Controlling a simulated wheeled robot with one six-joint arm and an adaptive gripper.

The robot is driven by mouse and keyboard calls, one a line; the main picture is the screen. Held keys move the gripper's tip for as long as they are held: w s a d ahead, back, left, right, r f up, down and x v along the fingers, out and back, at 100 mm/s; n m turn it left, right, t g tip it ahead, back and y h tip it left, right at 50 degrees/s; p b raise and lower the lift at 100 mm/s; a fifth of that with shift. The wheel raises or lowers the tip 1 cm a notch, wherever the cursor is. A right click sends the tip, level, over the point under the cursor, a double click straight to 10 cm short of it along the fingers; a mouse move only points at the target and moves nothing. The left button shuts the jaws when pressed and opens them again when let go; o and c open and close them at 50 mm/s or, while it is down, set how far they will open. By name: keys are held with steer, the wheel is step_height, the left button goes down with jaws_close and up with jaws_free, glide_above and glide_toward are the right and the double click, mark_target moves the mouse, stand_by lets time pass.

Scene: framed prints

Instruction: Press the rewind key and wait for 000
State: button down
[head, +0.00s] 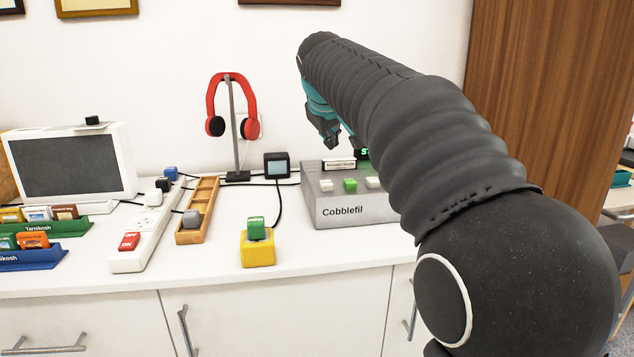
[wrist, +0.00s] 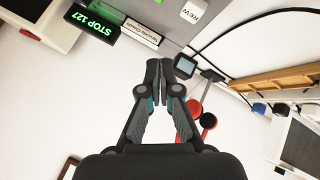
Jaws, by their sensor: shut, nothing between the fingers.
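The grey Cobblefil machine (head: 345,212) stands on the white counter, with white, green and white keys on top. The white key marked REW (wrist: 194,11) shows at the top of the wrist view; it appears to be the leftmost key (head: 326,185) in the head view. The green display (wrist: 92,22) reads STOP 127, upside down in the wrist view; my arm hides most of it in the head view. My gripper (head: 331,143) is shut and empty, pointing down above the machine's back part, apart from the keys. Its fingertips (wrist: 165,72) also show in the wrist view.
Further left are a yellow block with a green key (head: 257,242), red headphones on a stand (head: 232,110), a wooden tray (head: 198,210) and a power strip (head: 145,240). Bare counter lies in front.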

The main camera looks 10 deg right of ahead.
steer(key=w, duration=0.1)
steer(key=w+r, duration=0.1)
steer(key=w, duration=0.1)
steer(key=shift+w+a+r, duration=0.1)
steer(key=shift+w+a, duration=0.05)
steer(key=shift+w, duration=0.05)
steer(key=b, duration=0.2)
glide_above(326, 183)
step_height(326, 183, down, 7)
steer(key=shift+f, duration=0.1)
steer(key=shift+f+b, duration=0.65)
steer(key=shift+f, duration=0.15)
steer(key=shift+f, duration=0.15)
stand_by(0.9)
steer(key=shift+f, duration=0.3)
